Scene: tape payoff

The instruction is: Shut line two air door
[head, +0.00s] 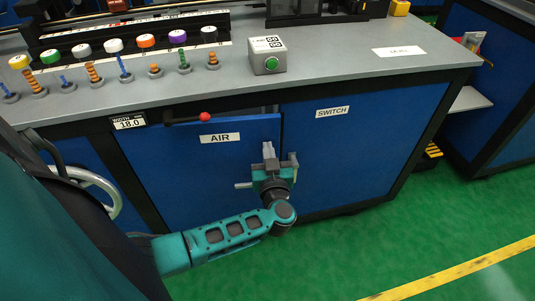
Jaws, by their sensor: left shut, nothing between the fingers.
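The blue air door (190,165) is on the front of the grey-topped bench and carries a white AIR label (220,138). A dark gap shows along its top edge, and its right edge seems to stand a little out from the bench front, so it looks slightly ajar. My left gripper (268,151) is shut and empty in front of the door's right edge, fingers pointing toward the bench. I cannot tell whether it touches the door. A small pale bar (243,185) shows just left of the gripper. My right gripper is not in view.
A red-knobbed black lever (204,117) lies above the door's top edge. The blue SWITCH panel (350,150) is to the right. A box with a green button (268,57) and several coloured spools stand on the bench top (340,75). Green floor (400,240) is clear at lower right.

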